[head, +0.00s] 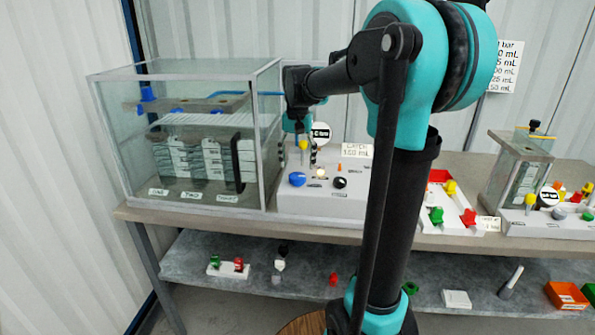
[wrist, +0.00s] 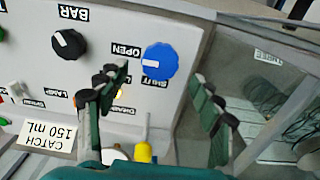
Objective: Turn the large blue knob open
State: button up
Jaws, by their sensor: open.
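The large blue knob (wrist: 160,62) is on a white panel (wrist: 195,20) in the wrist view, with the labels OPEN and SHUT beside it. Its white mark is at its left side, between the two labels. The blue knob (head: 297,179) also shows in the head view, on the panel right of the glass tank. My gripper (wrist: 160,77) is open, its fingers on either side of the knob in the picture. I cannot tell whether either finger touches it. In the head view my gripper (head: 301,140) is above the panel, partly hidden against the background.
A black knob (wrist: 68,45) labelled BAR and a yellow-tipped part (wrist: 144,150) are near the blue knob. The glass tank (head: 180,135) stands close on the left in the head view.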

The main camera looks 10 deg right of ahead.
aim_at(297, 176)
notch_tip(297, 176, up, 8)
jog(key=shift+f, duration=0.15)
dwell(0.4)
